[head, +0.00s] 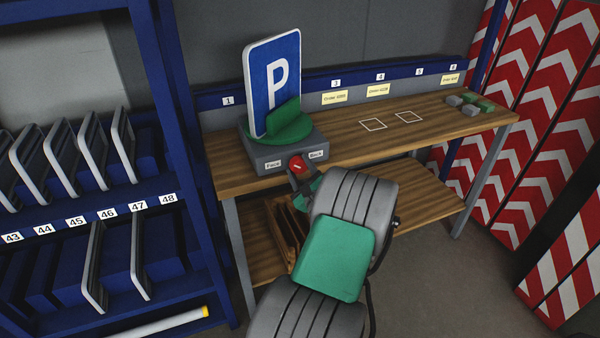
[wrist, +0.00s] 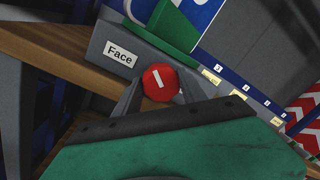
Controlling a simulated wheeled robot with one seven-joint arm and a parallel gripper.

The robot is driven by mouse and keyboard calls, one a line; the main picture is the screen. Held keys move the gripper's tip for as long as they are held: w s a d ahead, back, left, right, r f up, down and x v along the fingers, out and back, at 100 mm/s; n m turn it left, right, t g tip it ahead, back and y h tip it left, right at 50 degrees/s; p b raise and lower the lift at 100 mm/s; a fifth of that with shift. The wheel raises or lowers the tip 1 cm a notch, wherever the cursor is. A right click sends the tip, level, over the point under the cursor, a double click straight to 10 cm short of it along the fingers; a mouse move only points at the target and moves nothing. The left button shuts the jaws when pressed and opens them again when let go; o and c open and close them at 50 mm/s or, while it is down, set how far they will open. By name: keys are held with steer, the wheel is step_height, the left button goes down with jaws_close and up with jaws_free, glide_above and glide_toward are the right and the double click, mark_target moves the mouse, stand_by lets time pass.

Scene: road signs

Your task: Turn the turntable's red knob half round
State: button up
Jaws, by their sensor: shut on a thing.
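The turntable (head: 262,156) is a grey box with a green round top on the left part of the workbench. A blue parking sign (head: 270,85) with a white P stands upright in the green holder (head: 284,120). The red knob (head: 298,163) is on the box's front, between the labels "Face" and "Back". In the wrist view the knob (wrist: 160,82) shows a white line, tilted, its top leaning left. My gripper (wrist: 158,90) is shut on the knob, with a finger at each side. The "Back" label is hidden in the wrist view.
The wooden workbench (head: 345,140) has two white outlined squares in its middle and small grey and green blocks (head: 470,104) at its right end. A blue rack (head: 80,210) with numbered slots stands at the left. Red-and-white striped panels (head: 540,110) stand at the right.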

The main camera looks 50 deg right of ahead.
stand_by(0.4)
steer(key=o, duration=1.3)
steer(key=shift+o, duration=0.3)
steer(key=shift+a+f, duration=0.1)
